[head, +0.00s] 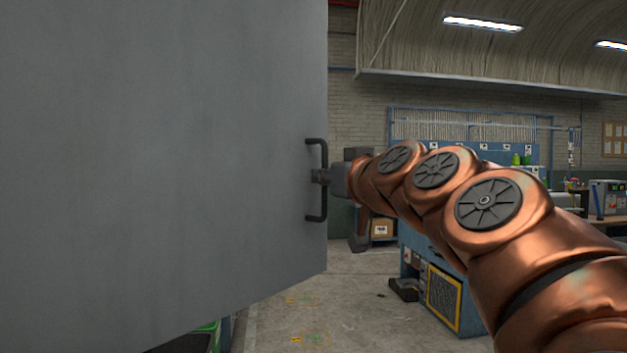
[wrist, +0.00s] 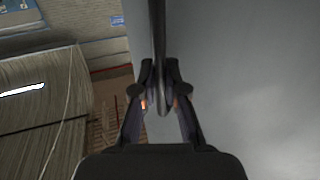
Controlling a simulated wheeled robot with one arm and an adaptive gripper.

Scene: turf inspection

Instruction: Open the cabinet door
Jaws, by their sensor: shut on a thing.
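The grey cabinet door (head: 165,150) fills the left half of the head view, with its free edge near the middle of the picture. A black bar handle (head: 318,210) stands upright near that edge. My gripper (head: 318,177) is at the middle of the handle, reaching in from the right. In the wrist view the handle (wrist: 158,45) runs down between the two fingers, and my gripper (wrist: 160,105) is shut on it. The door's grey face (wrist: 250,80) shows at the right there. The cabinet's inside is hidden behind the door in the head view.
A blue workbench (head: 415,260) stands beyond my arm at the right. A machine (head: 607,198) stands at the far right. Bare floor (head: 330,300) shows below the handle and to its right. Something green (head: 215,335) shows under the door's lower edge.

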